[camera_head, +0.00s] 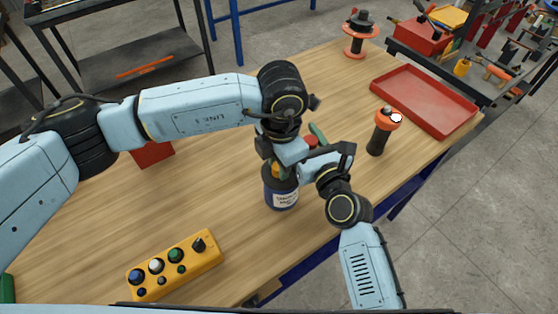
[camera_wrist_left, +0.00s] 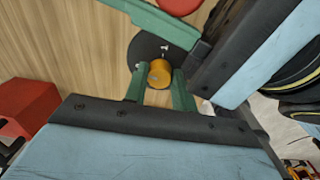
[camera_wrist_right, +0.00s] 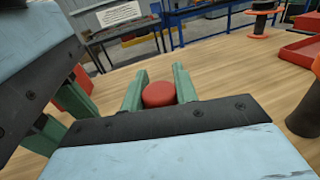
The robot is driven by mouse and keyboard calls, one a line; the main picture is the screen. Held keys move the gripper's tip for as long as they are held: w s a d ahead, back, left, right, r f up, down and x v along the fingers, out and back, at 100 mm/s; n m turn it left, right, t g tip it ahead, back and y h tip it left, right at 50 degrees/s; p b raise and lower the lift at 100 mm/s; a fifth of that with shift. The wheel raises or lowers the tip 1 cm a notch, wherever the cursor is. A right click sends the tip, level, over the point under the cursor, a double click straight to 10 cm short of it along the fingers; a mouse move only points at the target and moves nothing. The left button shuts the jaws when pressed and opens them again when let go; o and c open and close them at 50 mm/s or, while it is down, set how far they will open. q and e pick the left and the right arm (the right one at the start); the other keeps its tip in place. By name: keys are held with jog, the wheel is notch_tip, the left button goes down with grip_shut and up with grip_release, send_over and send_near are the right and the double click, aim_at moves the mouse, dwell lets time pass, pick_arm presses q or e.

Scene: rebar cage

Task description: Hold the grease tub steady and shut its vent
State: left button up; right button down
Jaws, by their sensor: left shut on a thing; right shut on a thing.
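The grease tub (camera_head: 281,192) is a dark blue can with a pale label, upright on the table below my two grippers. Its dark round top (camera_wrist_left: 147,50) shows in the left wrist view with a yellow-orange round cap (camera_wrist_left: 160,73) on it. My left gripper (camera_wrist_left: 159,82) is shut on that cap from above. My right gripper (camera_wrist_right: 159,90) is shut on a red round knob (camera_wrist_right: 158,94), which also shows in the head view (camera_head: 311,141) beside the left gripper. The grippers hide how the knob joins the tub.
A yellow button box (camera_head: 175,265) lies at the front left. A black and orange flashlight-like tool (camera_head: 381,132) stands to the right, near a red tray (camera_head: 425,100). A spool (camera_head: 360,33) stands at the back. A red box (camera_head: 152,153) is behind my left arm.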

dwell(0.3)
pick_arm(q)
jog(key=o, duration=1)
notch_tip(320, 180, up, 12)
jog(key=shift+s+d, duration=0.15)
jog(key=shift+s, duration=0.1)
